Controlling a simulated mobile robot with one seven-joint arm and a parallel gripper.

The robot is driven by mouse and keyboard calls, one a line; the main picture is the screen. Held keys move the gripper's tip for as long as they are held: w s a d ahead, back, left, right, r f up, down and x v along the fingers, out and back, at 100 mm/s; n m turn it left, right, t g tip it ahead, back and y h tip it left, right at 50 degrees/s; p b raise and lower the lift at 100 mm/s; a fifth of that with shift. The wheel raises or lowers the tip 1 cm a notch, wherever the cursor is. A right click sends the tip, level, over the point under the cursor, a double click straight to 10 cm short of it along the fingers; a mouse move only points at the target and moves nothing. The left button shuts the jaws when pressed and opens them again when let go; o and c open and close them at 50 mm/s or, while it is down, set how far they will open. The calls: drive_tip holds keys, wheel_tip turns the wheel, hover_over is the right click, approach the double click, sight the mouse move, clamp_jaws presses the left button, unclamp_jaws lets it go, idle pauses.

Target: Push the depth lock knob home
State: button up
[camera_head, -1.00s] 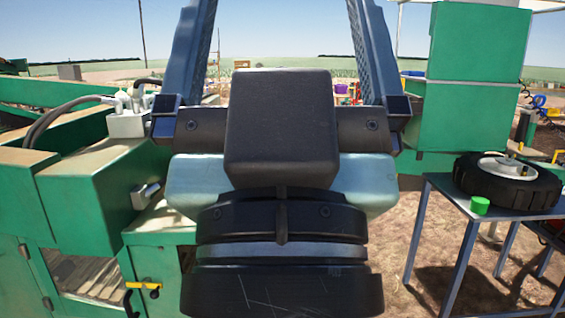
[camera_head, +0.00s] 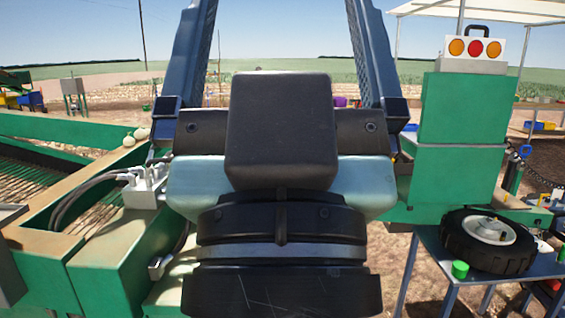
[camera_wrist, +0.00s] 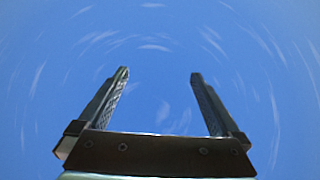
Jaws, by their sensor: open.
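My gripper (camera_wrist: 159,73) is open and empty, its two fingers wide apart and pointing up at blue sky in the wrist view. In the head view my gripper (camera_head: 281,20) and dark wrist fill the middle, with the fingers running out of the top edge. I cannot make out the depth lock knob in either view. My wrist hides much of the green machine (camera_head: 130,250) behind it. Nothing is between the fingers or touching them.
A grey-white connector box (camera_head: 147,190) with hoses sits on the green frame at left, beside a slatted conveyor bed (camera_head: 35,180). A green cabinet (camera_head: 460,110) carries a lamp panel (camera_head: 473,47).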

wheel_tip(320, 180, up, 3)
drive_tip(key=shift+r+p, duration=0.1)
drive_tip(key=shift+p, duration=0.7)
